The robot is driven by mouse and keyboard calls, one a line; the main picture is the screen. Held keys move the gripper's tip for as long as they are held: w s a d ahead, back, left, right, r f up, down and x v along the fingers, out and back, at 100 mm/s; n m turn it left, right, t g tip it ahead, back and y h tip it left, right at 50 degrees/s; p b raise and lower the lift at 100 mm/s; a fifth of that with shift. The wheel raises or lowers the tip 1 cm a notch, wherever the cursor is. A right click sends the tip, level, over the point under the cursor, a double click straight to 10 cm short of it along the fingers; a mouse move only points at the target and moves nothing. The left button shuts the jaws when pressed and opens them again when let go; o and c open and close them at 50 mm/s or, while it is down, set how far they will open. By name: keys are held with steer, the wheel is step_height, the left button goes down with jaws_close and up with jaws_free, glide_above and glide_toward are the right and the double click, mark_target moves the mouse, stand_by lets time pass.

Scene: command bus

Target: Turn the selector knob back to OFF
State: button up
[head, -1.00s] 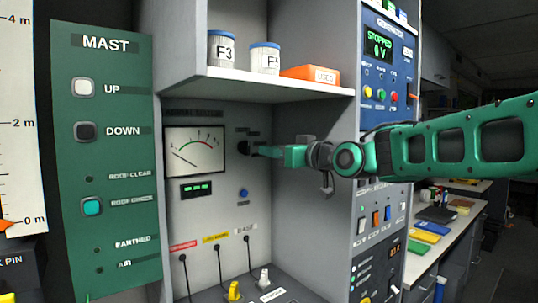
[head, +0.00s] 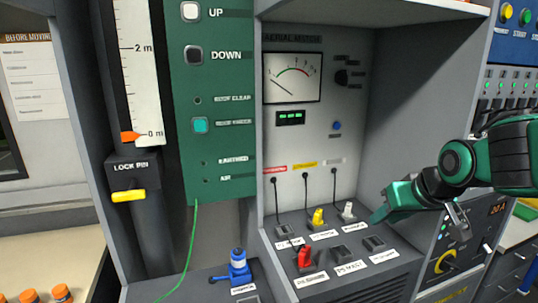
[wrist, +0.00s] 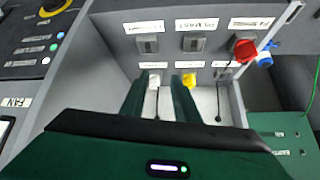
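A small black knob (head: 341,77) with tiny labels sits on the grey panel right of the needle meter in the head view. The labels are too small to read, so I cannot tell which position it points to. My gripper (head: 380,212) is below and to the right of this knob, apart from it, over the right side of the socket shelf. In the wrist view my gripper (wrist: 160,78) has its two fingers apart, with nothing held between them. The knob does not show in the wrist view.
The needle meter (head: 292,78) is left of the knob. Red (head: 304,258), yellow (head: 318,218) and white (head: 347,210) plugs stand on the shelf below. A yellow rotary switch (head: 445,262) is on the right-hand panel. The grey side wall (head: 425,90) bounds the bay.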

steer(key=s+d+f+m+g+h, duration=0.1)
steer(key=s+d+f+g, duration=0.15)
steer(key=s+f, duration=0.45)
steer(key=s+d+m+g, duration=0.2)
steer(key=s+d, duration=0.3)
steer(key=s, duration=0.4)
steer(key=s+d+m+g, duration=0.3)
steer(key=s+d+m, duration=0.1)
steer(key=s, duration=0.5)
steer(key=shift+d+f, duration=0.45)
steer(key=shift+d, duration=0.3)
